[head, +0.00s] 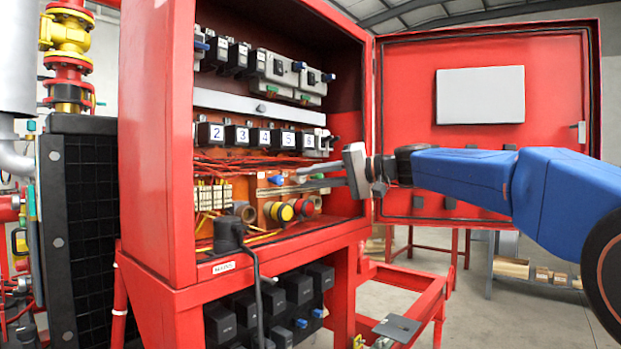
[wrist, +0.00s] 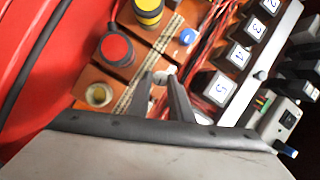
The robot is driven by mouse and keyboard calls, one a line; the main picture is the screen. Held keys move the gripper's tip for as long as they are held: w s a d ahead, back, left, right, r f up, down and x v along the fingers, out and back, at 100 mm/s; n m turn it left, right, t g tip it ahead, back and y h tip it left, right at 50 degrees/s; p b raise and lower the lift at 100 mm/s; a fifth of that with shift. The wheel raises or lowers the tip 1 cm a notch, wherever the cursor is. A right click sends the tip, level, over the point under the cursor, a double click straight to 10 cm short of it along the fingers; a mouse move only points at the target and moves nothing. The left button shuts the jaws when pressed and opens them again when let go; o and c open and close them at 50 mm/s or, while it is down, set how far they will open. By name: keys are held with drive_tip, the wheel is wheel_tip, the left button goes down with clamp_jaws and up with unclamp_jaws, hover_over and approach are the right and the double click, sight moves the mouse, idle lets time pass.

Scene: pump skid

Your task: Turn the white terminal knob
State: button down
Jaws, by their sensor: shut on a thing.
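The white terminal knob (wrist: 164,71) is small and pale, on the brown panel beside a striped terminal strip in the wrist view. My gripper (wrist: 160,80) has its two dark fingertips on either side of it, and they are shut on the knob. The fingers hide part of the knob. In the head view my gripper (head: 303,175) reaches from the right into the red cabinet, its fingers at the lower terminal area. The knob itself cannot be made out clearly there.
A blue knob (wrist: 188,36) stands close to the white one. A red button (wrist: 116,48) and a yellow button (wrist: 148,12) are nearby. Numbered blocks (head: 263,136) and loose red wires lie above. The open red cabinet door (head: 552,80) is behind my arm.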

drive_tip(key=shift+f+m+y, duration=0.2)
drive_tip(key=shift+m+y, duration=0.5)
drive_tip(key=shift+m, duration=0.6)
drive_tip(key=c, duration=1.6)
unclamp_jaws()
drive_tip(key=shift+d, duration=0.1)
drive_tip(key=v, duration=1.7)
drive_tip(key=shift+d, duration=0.15)
drive_tip(key=shift+f, duration=0.1)
